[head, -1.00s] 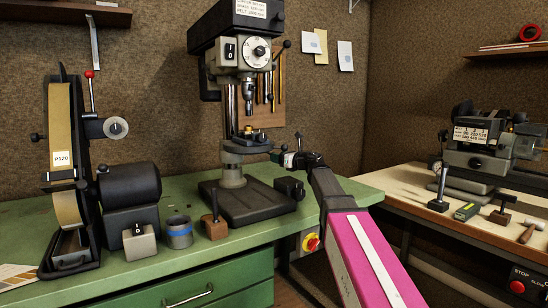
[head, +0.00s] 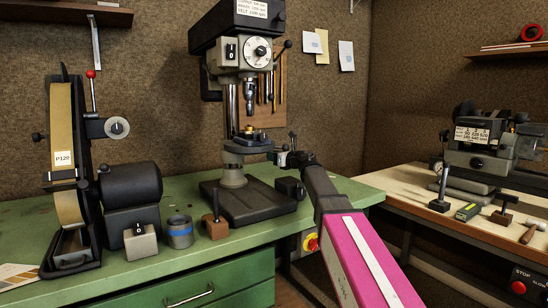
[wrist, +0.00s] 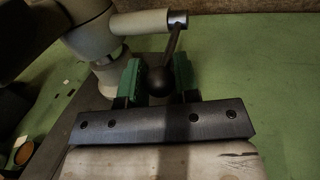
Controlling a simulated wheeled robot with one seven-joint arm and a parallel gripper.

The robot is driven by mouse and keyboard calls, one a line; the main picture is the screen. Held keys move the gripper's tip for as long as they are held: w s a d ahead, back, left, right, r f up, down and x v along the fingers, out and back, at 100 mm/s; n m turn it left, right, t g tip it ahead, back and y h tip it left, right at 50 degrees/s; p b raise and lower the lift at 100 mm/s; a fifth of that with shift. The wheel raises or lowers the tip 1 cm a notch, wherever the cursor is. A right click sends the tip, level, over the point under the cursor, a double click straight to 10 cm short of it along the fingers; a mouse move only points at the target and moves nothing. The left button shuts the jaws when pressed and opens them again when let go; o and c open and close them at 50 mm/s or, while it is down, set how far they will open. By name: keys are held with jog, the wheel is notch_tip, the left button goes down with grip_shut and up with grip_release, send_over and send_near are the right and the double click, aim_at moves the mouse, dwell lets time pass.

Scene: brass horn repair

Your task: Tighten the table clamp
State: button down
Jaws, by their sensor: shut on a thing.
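The drill press table (head: 248,143) sits on its column, low on the press. In the wrist view, the table clamp's lever is a thin dark rod (wrist: 174,42) running from a pale cylindrical boss (wrist: 143,22) down to a dark ball knob (wrist: 158,80). My gripper (wrist: 157,82) has its green-padded fingers on both sides of this knob and is shut on it. In the head view, my gripper (head: 281,158) is small, at the right side of the press below table height. The clamp cannot be made out clearly there.
The press's black base (head: 247,203) stands on the green bench (head: 345,186). A black block (head: 291,187) sits just below my gripper.

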jog(key=shift+f+t+y, duration=0.4)
jog(key=shift+f+y, duration=0.1)
jog(key=shift+f, duration=0.05)
jog(key=c, duration=0.9)
grip_release()
jog(key=shift+o, duration=0.2)
jog(key=v, duration=1)
jog(key=shift+s+d+f, duration=0.15)
jog(key=shift+s+d, duration=0.05)
jog(key=shift+d, duration=0.05)
